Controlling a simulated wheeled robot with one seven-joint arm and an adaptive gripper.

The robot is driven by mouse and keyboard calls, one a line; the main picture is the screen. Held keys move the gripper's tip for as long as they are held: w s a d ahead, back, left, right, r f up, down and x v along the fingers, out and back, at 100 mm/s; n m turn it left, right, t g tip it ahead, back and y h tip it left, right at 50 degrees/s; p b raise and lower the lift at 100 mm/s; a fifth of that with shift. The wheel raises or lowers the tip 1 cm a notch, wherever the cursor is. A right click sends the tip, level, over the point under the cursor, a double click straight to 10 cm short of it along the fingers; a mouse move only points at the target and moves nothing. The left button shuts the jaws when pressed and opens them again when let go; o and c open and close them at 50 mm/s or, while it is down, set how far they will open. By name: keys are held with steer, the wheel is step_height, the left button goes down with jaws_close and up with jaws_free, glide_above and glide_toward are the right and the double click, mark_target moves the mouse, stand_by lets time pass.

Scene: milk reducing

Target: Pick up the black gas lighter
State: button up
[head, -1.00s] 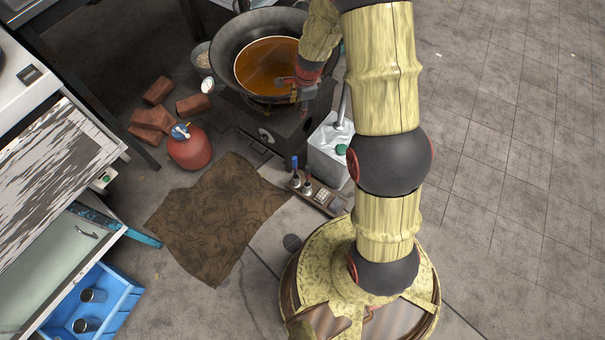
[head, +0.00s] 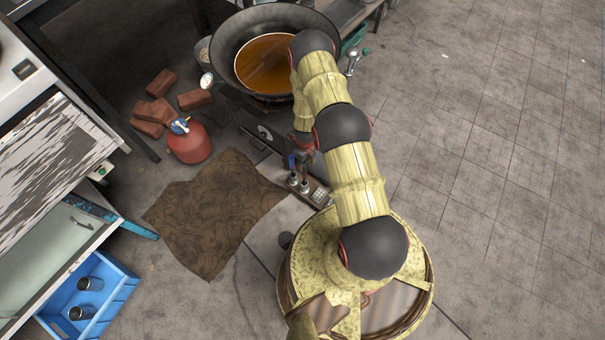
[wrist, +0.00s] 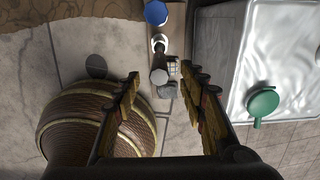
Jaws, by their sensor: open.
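One has a blue top (head: 292,163). The other, which looks like the black gas lighter, has a grey round base (head: 304,187), and its dark upper part is hard to separate from my gripper (head: 304,148). In the wrist view, the black lighter (wrist: 161,58) stands upright near the middle, between the blue-topped one (wrist: 156,13) and my fingers. My gripper (wrist: 166,82) is open and empty, above the lighter, its fingers either side of the lighter's line.
A wok (head: 228,45) of orange liquid stands beyond. A red canister (head: 190,147) and brown cloth (head: 215,215) lie left. Floor at right is clear.

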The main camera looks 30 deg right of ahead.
mark_target(304, 171)
step_height(304, 171, down, 8)
steer(key=b, duration=0.4)
steer(key=shift+r, duration=0.2)
steer(key=c, duration=0.3)
jaws_close()
